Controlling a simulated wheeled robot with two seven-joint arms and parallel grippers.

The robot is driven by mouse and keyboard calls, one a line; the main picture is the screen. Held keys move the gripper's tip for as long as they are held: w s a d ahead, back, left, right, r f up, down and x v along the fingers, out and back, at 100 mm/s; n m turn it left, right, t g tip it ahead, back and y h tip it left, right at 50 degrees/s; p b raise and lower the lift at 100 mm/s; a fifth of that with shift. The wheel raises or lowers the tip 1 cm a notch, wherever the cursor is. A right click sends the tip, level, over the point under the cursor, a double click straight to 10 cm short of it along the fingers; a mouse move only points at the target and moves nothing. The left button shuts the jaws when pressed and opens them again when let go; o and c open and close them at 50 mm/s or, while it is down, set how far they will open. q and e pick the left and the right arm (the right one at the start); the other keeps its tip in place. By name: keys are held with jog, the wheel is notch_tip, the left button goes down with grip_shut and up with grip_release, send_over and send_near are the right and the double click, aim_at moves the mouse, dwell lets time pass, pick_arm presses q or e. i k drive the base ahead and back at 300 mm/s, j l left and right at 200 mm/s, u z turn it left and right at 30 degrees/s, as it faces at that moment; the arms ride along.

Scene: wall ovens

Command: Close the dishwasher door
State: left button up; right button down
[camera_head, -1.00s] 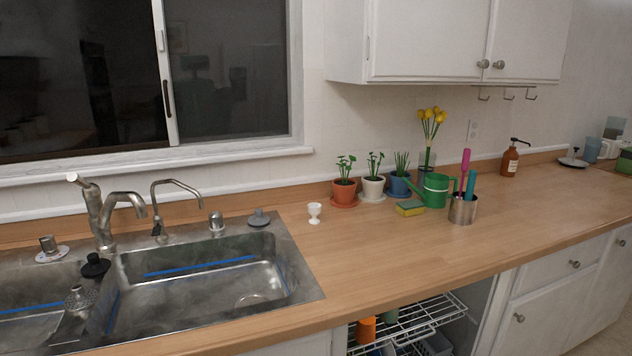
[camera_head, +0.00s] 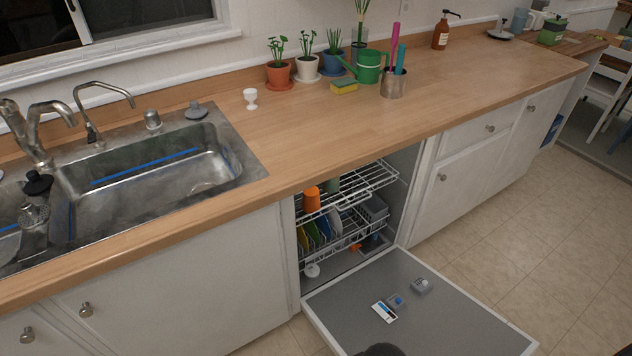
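The dishwasher door (camera_head: 440,312) is folded down, wide open, its grey inner face up just above the floor at the lower middle. The dishwasher's upper rack (camera_head: 350,188) holds an orange cup (camera_head: 311,199) and a green one. The lower rack (camera_head: 335,238) holds several colored plates and a grey basket. Both racks appear to sit inside the opening under the counter. A dark rounded shape at the bottom edge overlaps the door; I cannot tell what it is. Neither of my grippers shows in the head view.
The wooden counter (camera_head: 290,140) overhangs the dishwasher. White cabinets flank it, on the left (camera_head: 190,290) and on the right (camera_head: 470,165). The tiled floor (camera_head: 560,230) to the right of the door is clear. A white chair (camera_head: 605,90) stands far right.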

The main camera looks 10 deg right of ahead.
aim_at(350, 311)
jog(key=k+l+u, duration=0.1)
jog(key=k+l, duration=0.25)
jog(key=k, duration=0.15)
jog(key=k+l+u, duration=0.1)
jog(key=k+l, duration=0.2)
jog(key=k, duration=0.2)
jog(key=l+u, duration=0.1)
jog(key=l, duration=0.6)
jog(key=k+l+u, duration=0.1)
jog(key=l, duration=0.55)
jog(key=k+l+u, duration=0.1)
jog(key=l, duration=0.6)
jog(key=i+l, duration=0.25)
jog(key=i+l+u, duration=0.1)
jog(key=i+l, duration=0.15)
jog(key=l, duration=0.2)
jog(key=i+l, duration=0.2)
jog(key=l, duration=0.15)
jog(key=i+u, duration=0.05)
